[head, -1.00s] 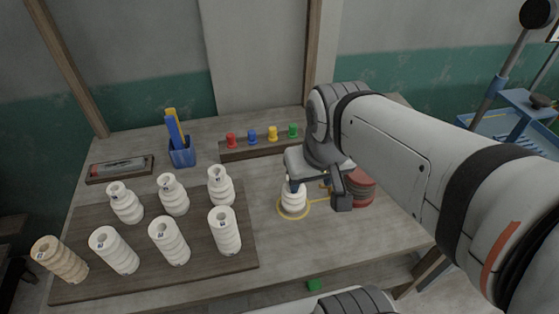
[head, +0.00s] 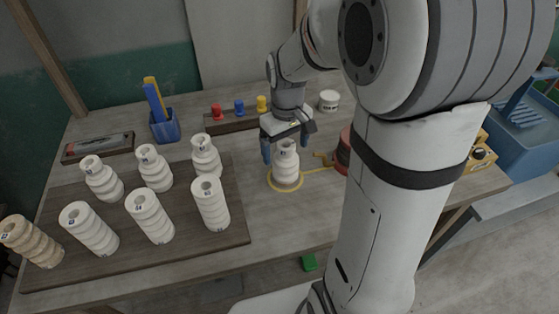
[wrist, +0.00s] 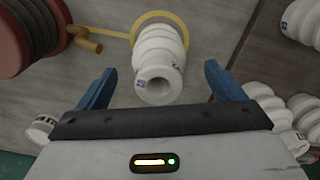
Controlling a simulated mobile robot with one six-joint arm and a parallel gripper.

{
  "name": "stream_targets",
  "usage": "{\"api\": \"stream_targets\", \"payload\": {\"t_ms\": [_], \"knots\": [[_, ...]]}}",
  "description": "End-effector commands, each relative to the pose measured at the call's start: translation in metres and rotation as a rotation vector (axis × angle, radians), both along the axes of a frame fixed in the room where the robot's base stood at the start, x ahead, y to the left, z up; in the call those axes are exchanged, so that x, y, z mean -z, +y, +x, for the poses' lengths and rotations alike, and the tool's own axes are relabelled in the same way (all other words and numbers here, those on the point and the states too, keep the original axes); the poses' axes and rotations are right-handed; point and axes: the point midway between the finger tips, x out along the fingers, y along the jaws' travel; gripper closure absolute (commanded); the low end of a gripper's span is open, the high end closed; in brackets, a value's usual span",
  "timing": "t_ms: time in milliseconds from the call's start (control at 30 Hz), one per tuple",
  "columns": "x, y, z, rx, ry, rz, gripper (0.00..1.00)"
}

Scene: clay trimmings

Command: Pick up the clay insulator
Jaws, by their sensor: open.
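A white ribbed clay insulator (head: 286,163) stands upright inside a yellow ring (head: 314,171) marked on the table. My gripper (head: 285,155) is above it, pointing down, with its blue fingers open. In the wrist view the insulator (wrist: 158,62) shows its hollow top end, with a small dark label beside the hole. It lies between and a little beyond the open fingers of my gripper (wrist: 155,92), with a gap on both sides. Neither finger visibly touches it.
Several white insulators stand on a dark board (head: 235,228) at left, with a tan one (head: 32,243) at its corner. A red ribbed reel (head: 343,150) stands right of the ring. A blue pen cup (head: 165,129) and a peg rack (head: 231,124) are behind.

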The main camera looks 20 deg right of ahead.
Motion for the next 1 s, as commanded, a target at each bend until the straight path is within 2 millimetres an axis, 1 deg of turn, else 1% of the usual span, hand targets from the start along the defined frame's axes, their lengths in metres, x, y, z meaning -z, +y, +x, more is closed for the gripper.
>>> {"api": "stream_targets", "payload": {"t_ms": [100, 200, 267, 367, 567, 1000], "knots": [[0.019, -0.001, 0.000, 0.001, 0.005, 0.000, 0.11], [0.033, -0.001, 0.001, 0.001, 0.004, 0.001, 0.11], [0.039, -0.001, 0.001, 0.001, 0.003, 0.000, 0.11], [0.043, -0.001, 0.001, 0.002, 0.001, 0.001, 0.11], [0.043, -0.002, 0.001, 0.002, 0.000, 0.000, 0.12], [0.043, -0.002, 0.001, 0.003, 0.000, 0.000, 0.48]]}}
